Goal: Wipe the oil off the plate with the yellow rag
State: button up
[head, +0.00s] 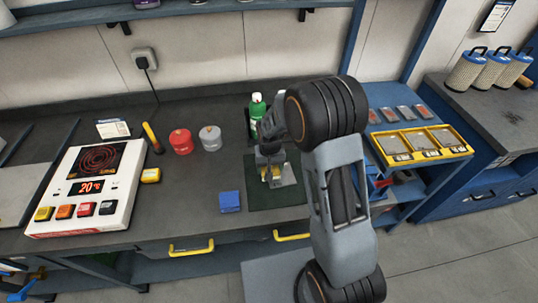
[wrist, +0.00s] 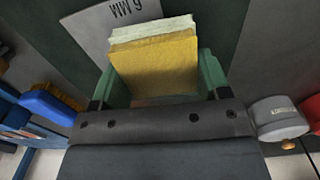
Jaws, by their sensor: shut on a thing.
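My gripper (head: 268,168) is over the dark green mat on the bench. Its two green fingers (wrist: 158,86) are shut on the yellow rag (wrist: 155,66), a thick folded pad with a paler layer along its far edge. In the head view the rag (head: 271,174) shows as a small yellow patch below the gripper. The grey metal plate (head: 288,175) lies on the mat under the rag and is partly hidden by it and the gripper. In the wrist view the plate (wrist: 98,24) bears the marking "6 MM". I cannot make out oil, or whether the rag touches the plate.
A green bottle (head: 257,107) stands behind the mat (head: 272,198). Left are a blue block (head: 229,202), a grey can (head: 210,138), a red can (head: 181,141) and a hotplate (head: 95,185) reading 20. A yellow tray (head: 420,157) is right.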

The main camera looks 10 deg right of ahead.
jog(key=shift+s+d+r, duration=0.1)
jog(key=shift+r, duration=0.5)
jog(key=shift+r+p, duration=1.75)
jog(key=shift+r, duration=0.55)
